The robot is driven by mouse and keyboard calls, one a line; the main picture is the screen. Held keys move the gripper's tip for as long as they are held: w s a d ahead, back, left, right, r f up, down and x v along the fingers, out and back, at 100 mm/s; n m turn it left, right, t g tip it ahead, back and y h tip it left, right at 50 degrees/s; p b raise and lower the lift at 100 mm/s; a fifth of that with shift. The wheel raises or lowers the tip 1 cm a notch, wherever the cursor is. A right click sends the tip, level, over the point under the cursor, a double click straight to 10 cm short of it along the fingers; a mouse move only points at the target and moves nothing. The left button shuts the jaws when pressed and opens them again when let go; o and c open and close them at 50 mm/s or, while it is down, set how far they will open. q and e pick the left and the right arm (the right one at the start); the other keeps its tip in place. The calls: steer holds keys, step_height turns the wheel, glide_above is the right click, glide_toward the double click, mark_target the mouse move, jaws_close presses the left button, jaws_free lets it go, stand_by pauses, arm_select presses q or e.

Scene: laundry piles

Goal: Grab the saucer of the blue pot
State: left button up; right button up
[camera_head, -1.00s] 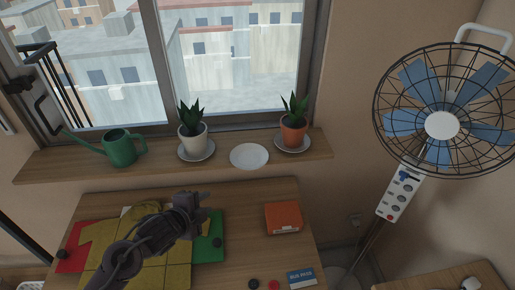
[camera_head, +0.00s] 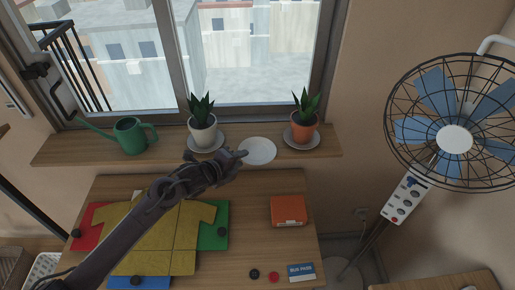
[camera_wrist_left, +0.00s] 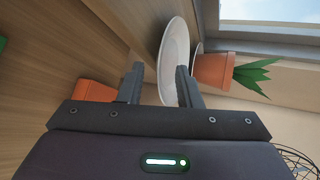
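An empty white saucer (camera_head: 261,151) lies on the wooden windowsill between a white pot (camera_head: 202,134) and an orange pot (camera_head: 302,128), each on its own saucer. No blue pot shows in these views. My left gripper (camera_head: 240,156) is at the left front edge of the empty saucer. In the left wrist view its two fingers (camera_wrist_left: 160,86) stand apart, and the saucer (camera_wrist_left: 174,48) reaches into the gap from beyond, nearer the right finger. I cannot tell whether a finger touches it. My right gripper is not in view.
A green watering can (camera_head: 132,136) stands left on the sill. Below, the table (camera_head: 260,190) holds a yellow shirt (camera_head: 160,235) on a coloured board and an orange box (camera_head: 288,210). A fan (camera_head: 454,135) stands at the right.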

arm_select(q)
steer(key=shift+w+d+f, duration=0.1)
steer(key=shift+w+d, duration=0.05)
jaws_close()
stand_by(0.4)
